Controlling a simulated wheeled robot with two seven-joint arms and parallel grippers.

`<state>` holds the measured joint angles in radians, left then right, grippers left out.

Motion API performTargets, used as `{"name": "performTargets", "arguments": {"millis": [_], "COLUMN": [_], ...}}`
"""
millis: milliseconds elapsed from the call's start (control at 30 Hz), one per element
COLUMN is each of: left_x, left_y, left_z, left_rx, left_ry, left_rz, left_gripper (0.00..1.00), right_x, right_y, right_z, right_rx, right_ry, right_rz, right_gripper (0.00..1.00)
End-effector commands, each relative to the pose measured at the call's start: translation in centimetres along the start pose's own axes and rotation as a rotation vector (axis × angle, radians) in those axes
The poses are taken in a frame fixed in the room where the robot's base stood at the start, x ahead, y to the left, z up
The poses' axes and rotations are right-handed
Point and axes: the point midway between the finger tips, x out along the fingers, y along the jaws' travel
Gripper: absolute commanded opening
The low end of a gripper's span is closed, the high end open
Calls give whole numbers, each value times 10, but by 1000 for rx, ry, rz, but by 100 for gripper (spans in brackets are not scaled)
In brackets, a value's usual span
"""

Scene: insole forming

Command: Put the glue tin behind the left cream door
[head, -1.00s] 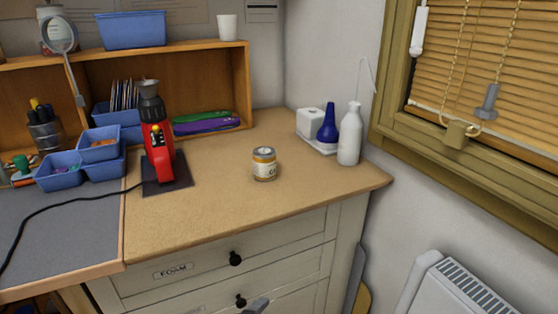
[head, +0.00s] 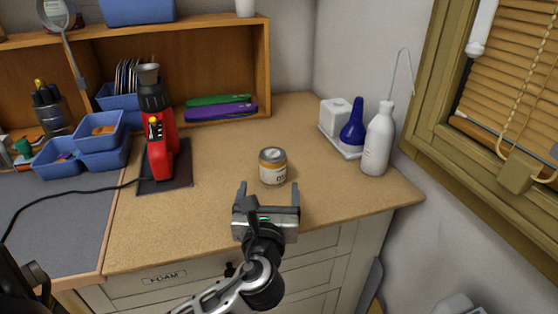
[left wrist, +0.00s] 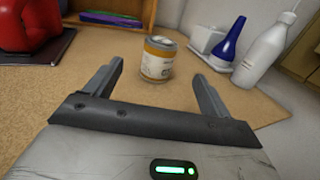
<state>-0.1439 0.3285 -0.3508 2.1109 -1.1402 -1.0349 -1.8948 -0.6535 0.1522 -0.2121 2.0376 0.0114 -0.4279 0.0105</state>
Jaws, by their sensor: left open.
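The glue tin (head: 273,166) is a small can with a grey lid and an orange and white label. It stands upright on the wooden counter. My left gripper (head: 268,190) is open and empty, just in front of the tin at the counter's front edge. In the left wrist view the tin (left wrist: 159,58) stands beyond the fingertips, roughly midway between the two fingers (left wrist: 158,75), not touching them. The left cream door is not in view; only cream drawers (head: 190,277) show below the counter. My right gripper is not in view.
A red tool (head: 161,145) on a dark mat stands left of the tin, its cable running left. Blue bins (head: 85,154) are farther left. The counter around the tin is clear.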

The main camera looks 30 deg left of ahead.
Motion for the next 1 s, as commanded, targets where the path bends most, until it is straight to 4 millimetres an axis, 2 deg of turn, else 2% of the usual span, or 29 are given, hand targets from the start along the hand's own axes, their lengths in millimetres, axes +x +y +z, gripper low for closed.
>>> {"name": "performTargets", "arguments": {"millis": [100,300,567,800,1000], "left_x": [28,63,82,117,126], "left_y": [0,-1,-1,-4,-3], "left_z": [2,1,2,2,1], "left_rx": [1,-2,-3,-3,-4], "left_ry": [-3,-1,0,0,1], "left_rz": [2,0,-1,0,-1], "left_gripper": [82,82,82,82,82], "right_x": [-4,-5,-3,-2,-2], "right_y": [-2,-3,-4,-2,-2], "right_z": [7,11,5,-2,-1], "right_rx": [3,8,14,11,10], "right_ry": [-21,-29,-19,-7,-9], "right_rz": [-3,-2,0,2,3], "right_gripper": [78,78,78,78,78]}}
